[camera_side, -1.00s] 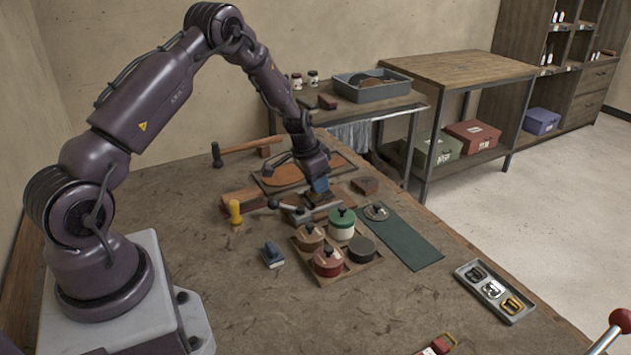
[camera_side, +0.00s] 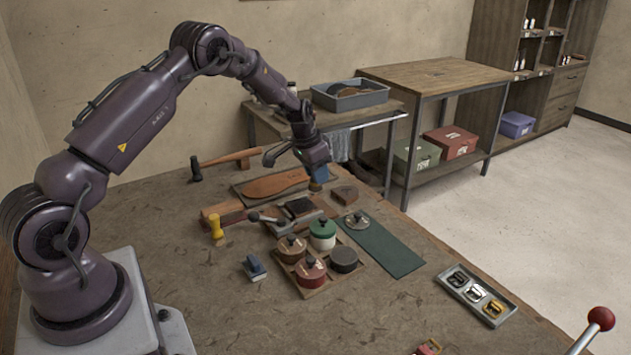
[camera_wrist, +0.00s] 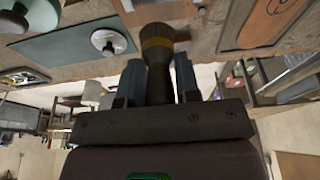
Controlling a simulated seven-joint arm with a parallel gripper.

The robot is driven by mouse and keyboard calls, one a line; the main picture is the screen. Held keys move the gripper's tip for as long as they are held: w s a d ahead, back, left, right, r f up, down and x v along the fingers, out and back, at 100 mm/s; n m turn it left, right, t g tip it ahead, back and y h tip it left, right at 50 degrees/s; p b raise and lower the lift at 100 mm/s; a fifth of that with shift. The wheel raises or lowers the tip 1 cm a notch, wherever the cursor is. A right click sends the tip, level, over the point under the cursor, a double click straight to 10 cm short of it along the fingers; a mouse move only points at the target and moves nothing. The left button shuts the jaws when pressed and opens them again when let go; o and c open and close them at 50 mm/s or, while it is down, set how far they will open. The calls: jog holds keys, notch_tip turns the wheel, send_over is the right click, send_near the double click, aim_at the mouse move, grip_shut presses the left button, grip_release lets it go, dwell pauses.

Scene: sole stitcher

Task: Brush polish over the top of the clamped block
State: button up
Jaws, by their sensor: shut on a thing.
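The clamped block (camera_side: 300,207) has a dark top and sits in a low clamp with a lever handle (camera_side: 266,218), in the middle of the bench. My gripper (camera_side: 319,174) is shut on a polish brush and is just behind and to the right of the block in the side view. In the wrist view the brush (camera_wrist: 157,50) stands between the blue fingers, with a dark handle and a yellow band. Its bristles point towards the bench and look apart from the block top; their exact height is unclear. An open-looking tin (camera_side: 344,260) shows a dark top among lidded tins.
Red, green and brown tins share a wooden tray (camera_side: 318,292) in front of the clamp. A leather sole (camera_side: 276,184), a hammer (camera_side: 225,162), a yellow-handled tool (camera_side: 216,228) and a blue brush (camera_side: 255,268) lie around.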

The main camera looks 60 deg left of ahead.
jog(key=shift+r, duration=1.95)
